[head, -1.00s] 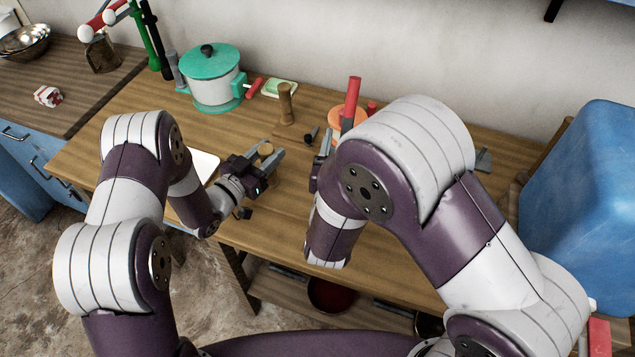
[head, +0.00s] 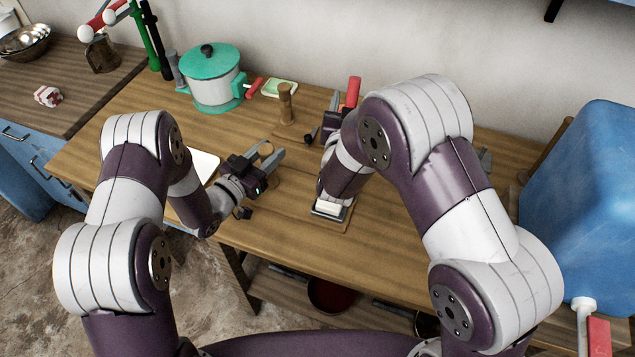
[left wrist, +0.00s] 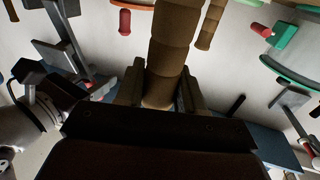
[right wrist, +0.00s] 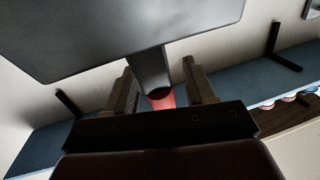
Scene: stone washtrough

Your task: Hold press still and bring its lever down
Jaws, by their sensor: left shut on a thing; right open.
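Whether this post joins the press base is unclear.
Another wooden post (head: 286,103) stands behind. A green-and-white pot (head: 214,85) and a green dish (head: 279,88) are at the back. A blue container (head: 585,190) stands right.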

